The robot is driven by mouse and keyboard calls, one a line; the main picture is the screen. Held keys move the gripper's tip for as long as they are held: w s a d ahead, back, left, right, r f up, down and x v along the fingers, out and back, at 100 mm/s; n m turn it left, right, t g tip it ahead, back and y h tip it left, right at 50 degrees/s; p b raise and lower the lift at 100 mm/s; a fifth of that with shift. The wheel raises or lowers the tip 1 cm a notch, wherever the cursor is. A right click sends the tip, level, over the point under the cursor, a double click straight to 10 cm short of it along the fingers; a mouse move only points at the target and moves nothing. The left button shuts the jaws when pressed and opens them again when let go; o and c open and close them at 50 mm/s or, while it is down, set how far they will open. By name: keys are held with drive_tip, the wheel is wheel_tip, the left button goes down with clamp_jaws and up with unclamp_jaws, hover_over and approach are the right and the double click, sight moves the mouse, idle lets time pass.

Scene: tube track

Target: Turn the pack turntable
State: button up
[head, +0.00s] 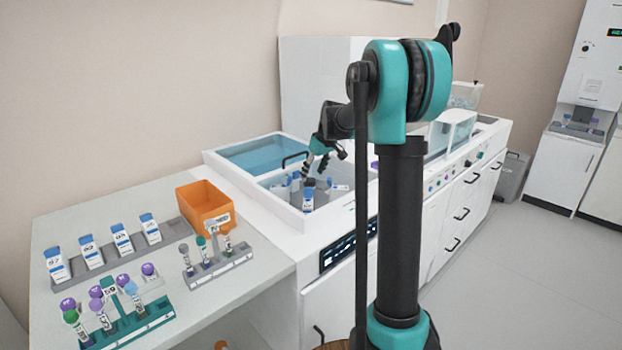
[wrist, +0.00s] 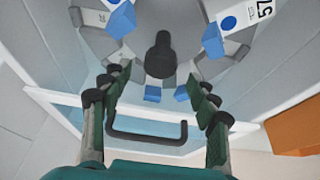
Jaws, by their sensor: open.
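The pack turntable (wrist: 228,52) is a grey round carrier inside the open well of the white analyser. Several white packs with blue caps stand around it, one labelled 57 (wrist: 245,18) at the upper right of the wrist view. A dark round knob (wrist: 160,55) rises at its middle. My gripper (wrist: 158,88) is open and empty, its two fingers spread to either side below the knob in the wrist view. In the head view my gripper (head: 317,165) is over the well, above the packs (head: 308,196). I cannot tell whether it touches anything; most of the turntable is hidden there.
A dark bar handle (wrist: 148,136) on the clear lid lies close to my fingers. The well's white rim (head: 275,207) surrounds the space. On the left bench are an orange bin (head: 204,208), a rack of packs (head: 120,252) and tube racks (head: 125,322).

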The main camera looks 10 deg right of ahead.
drive_tip(key=v, duration=0.8)
drive_tip(key=shift+r, duration=0.15)
